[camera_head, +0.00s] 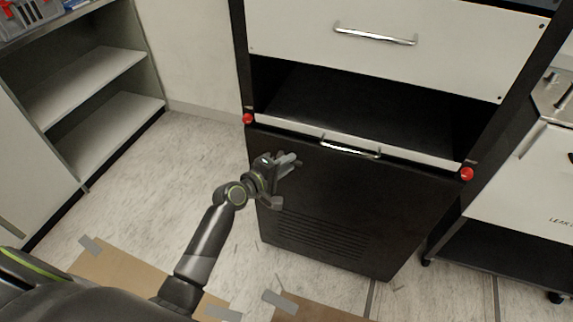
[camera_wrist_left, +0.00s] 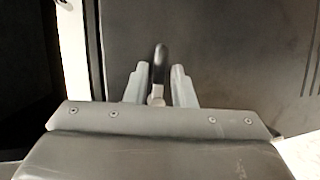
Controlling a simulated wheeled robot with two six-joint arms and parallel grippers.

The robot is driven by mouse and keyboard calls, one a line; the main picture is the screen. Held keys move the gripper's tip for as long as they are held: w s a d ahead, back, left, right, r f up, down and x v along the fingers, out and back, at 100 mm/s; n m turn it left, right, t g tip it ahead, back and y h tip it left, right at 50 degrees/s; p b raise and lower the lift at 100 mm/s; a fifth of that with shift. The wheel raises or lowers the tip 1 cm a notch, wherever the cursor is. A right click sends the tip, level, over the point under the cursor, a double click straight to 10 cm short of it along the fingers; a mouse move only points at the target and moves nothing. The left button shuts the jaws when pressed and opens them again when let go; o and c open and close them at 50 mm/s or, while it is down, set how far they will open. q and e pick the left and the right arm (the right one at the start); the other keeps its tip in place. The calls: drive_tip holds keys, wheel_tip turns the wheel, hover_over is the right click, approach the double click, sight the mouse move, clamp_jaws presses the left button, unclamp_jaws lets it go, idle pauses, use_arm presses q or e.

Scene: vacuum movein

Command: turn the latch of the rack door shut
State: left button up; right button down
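The rack door (camera_head: 350,205) is the dark panel with vent slots low on the rack. My left gripper (camera_head: 287,162) is in front of the door's upper left part. In the left wrist view a black lever with a grey metal base, the latch (camera_wrist_left: 159,67), stands between the two grey fingers of the left gripper (camera_wrist_left: 159,85). The fingers are apart, one on each side of the lever, with narrow gaps seen. I cannot tell whether either finger touches it. In the head view the latch cannot be made out behind the gripper. My right gripper is not in view.
Above the door are a pale strip with a metal handle (camera_head: 350,149), an open dark bay and a white drawer (camera_head: 375,48). Red knobs (camera_head: 248,118) (camera_head: 467,174) sit at the rack's sides. Shelves (camera_head: 105,125) stand at left, a white cabinet (camera_head: 535,180) at right. Taped cardboard lies on the floor.

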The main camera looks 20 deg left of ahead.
use_arm(q)
clamp_jaws()
